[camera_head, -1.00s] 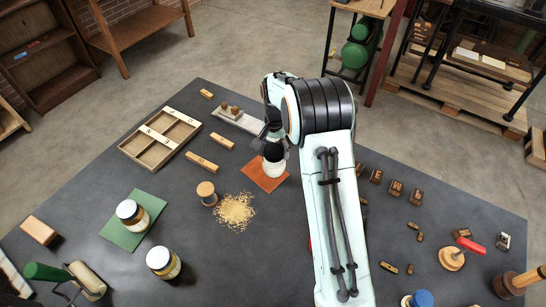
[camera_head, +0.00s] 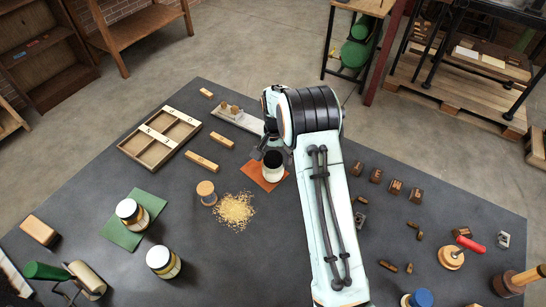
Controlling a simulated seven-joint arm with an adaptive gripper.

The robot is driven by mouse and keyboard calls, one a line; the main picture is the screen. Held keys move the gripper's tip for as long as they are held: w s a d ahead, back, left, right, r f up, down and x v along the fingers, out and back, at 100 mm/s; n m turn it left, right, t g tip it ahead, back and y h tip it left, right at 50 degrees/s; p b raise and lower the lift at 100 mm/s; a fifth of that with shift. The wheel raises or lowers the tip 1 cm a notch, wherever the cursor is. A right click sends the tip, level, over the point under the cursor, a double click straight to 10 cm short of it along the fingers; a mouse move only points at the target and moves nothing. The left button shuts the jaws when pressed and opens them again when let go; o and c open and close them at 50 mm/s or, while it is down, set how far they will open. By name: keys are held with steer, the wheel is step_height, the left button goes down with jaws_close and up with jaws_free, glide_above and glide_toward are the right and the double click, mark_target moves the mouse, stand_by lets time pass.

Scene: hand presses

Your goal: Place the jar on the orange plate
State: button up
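A white jar with a dark top (camera_head: 273,168) stands upright on the orange plate (camera_head: 258,180), near the middle of the table. My gripper (camera_head: 259,151) is at the jar's upper left, just behind its top. It is small, dark and partly covered by my arm, so its finger opening and any contact with the jar are unclear. A second jar (camera_head: 131,214) stands on a green plate (camera_head: 121,236) at the left. A third jar (camera_head: 162,261) stands on the bare table to the front of the green plate.
A small wooden-topped jar (camera_head: 206,193) and a pile of yellow grains (camera_head: 235,210) lie left of and in front of the orange plate. A divided wooden tray (camera_head: 146,151) is at the back left. Several small blocks (camera_head: 395,187) and stamps are at the right.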

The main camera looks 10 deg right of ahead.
step_height(320, 180, up, 12)
steer(key=r, duration=0.1)
steer(key=s+a+r+n, duration=0.1)
steer(key=s+r+n, duration=0.1)
steer(key=s+r, duration=0.45)
steer(key=s+a+f+n, duration=0.1)
steer(key=s+a+n, duration=0.1)
steer(key=s, duration=2.5)
steer(key=shift+a+n+y, duration=0.2)
steer(key=shift+n+y, duration=0.2)
steer(key=shift+n, duration=0.5)
